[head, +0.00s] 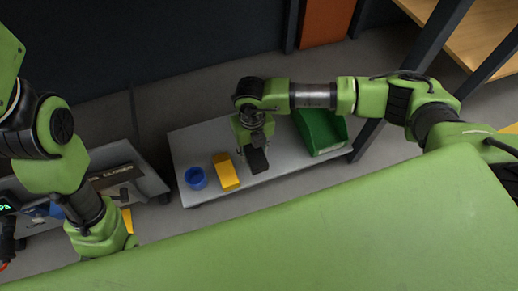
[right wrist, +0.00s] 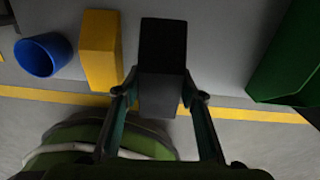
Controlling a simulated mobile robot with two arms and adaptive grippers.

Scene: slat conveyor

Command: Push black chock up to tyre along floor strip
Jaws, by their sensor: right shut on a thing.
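The black chock (head: 258,161) is a dark block above or on the grey table (head: 200,140) in the head view. My right gripper (head: 251,146) comes down over it from above and is shut on it. In the right wrist view the black chock (right wrist: 163,50) stands out from between the two fingers of the gripper (right wrist: 159,93), one on each side. I cannot tell whether the chock touches the tabletop. No tyre is recognisable in either view. My left arm shows at the left of the head view, but its gripper is not visible.
A yellow block (head: 226,172) lies just left of the chock, with a blue cup (head: 196,178) further left. A green bin (head: 321,130) stands to the right. A yellow floor stripe (right wrist: 255,114) runs beyond the table's edge. Dark uprights (head: 366,140) stand at the right.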

